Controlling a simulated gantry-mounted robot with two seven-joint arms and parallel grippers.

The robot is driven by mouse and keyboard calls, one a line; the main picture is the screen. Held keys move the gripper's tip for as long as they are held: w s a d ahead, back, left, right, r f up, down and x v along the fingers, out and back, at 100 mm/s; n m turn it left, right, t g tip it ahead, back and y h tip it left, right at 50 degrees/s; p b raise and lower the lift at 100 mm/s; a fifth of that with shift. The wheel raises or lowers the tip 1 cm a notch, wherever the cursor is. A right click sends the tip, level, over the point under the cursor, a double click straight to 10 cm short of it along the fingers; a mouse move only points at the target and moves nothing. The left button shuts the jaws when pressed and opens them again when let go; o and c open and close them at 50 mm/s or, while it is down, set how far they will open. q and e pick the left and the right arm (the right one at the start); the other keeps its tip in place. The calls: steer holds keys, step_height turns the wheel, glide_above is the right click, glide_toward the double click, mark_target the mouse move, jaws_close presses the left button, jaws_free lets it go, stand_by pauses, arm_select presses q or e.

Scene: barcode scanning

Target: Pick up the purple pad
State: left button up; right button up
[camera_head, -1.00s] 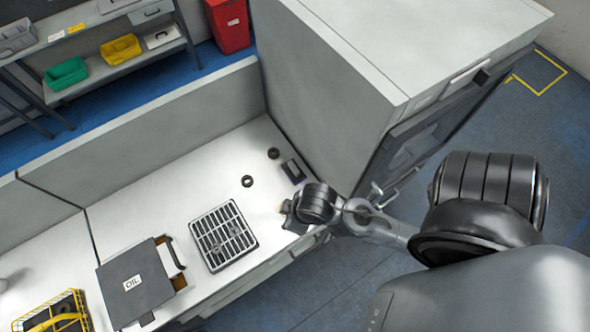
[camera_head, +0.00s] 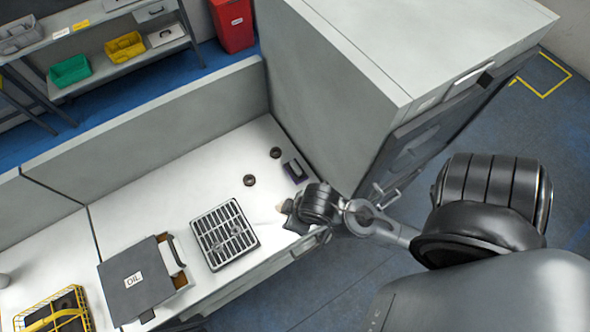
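The purple pad (camera_head: 294,171) is a small dark block with a purple edge. It lies on the white worktop near the tall grey cabinet. My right arm comes in from the right, and its gripper (camera_head: 285,214) is over the worktop's front edge, just below the pad in the picture and apart from it. The wrist hides most of the gripper, so its opening is unclear. My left gripper is not in view.
Two small dark rings (camera_head: 249,180) (camera_head: 275,152) lie left of the pad. The grey cabinet (camera_head: 350,80) stands close behind the pad on the right.

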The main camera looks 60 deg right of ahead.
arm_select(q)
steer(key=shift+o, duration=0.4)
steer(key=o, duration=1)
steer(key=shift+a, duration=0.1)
